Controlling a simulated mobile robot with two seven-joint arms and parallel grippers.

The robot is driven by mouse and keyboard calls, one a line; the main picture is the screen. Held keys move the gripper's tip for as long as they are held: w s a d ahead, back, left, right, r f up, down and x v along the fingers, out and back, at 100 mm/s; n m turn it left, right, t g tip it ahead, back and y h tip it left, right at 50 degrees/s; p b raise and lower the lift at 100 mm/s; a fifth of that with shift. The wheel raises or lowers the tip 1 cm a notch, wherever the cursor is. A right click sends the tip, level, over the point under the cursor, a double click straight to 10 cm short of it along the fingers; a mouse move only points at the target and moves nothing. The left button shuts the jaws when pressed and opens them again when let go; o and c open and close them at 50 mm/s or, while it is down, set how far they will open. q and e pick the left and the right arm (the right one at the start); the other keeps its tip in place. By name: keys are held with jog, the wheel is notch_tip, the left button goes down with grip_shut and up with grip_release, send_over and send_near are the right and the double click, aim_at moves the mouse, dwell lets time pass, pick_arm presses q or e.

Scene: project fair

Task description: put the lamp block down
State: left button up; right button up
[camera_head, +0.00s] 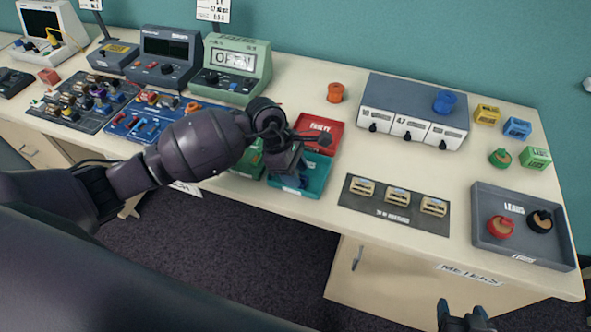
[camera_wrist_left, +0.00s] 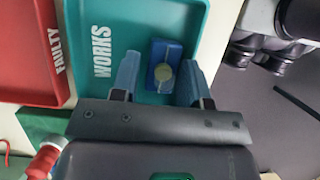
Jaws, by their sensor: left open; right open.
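The lamp block (camera_wrist_left: 160,52), a small blue block with a pale round lamp on top, sits in the teal tray marked WORKS (camera_wrist_left: 98,18). My left gripper (camera_wrist_left: 160,70) is open, with its fingers on either side of the block; a gap shows at the left finger, and the right finger is close to the block. In the head view my left gripper (camera_head: 290,181) is over the teal tray (camera_head: 316,182), and my wrist hides much of that area. My right gripper (camera_head: 466,318) is open at the bottom edge, away from the table.
The red FAULTY tray (camera_head: 333,126) adjoins the teal tray. A dark mat with several small blocks (camera_head: 352,209) lies to the right, then a grey LEADS tray (camera_head: 484,256). Instruments stand along the back.

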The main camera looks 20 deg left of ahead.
pick_arm(q)
jog(key=shift+s+d, duration=0.1)
jog(key=shift+s, duration=0.2)
jog(key=shift+w+r+p, duration=0.1)
jog(key=shift+r+p, duration=0.5)
jog(key=shift+p, duration=0.15)
jog(key=b+v, duration=0.1)
jog(key=v, duration=1.1)
jog(key=shift+b, duration=0.35)
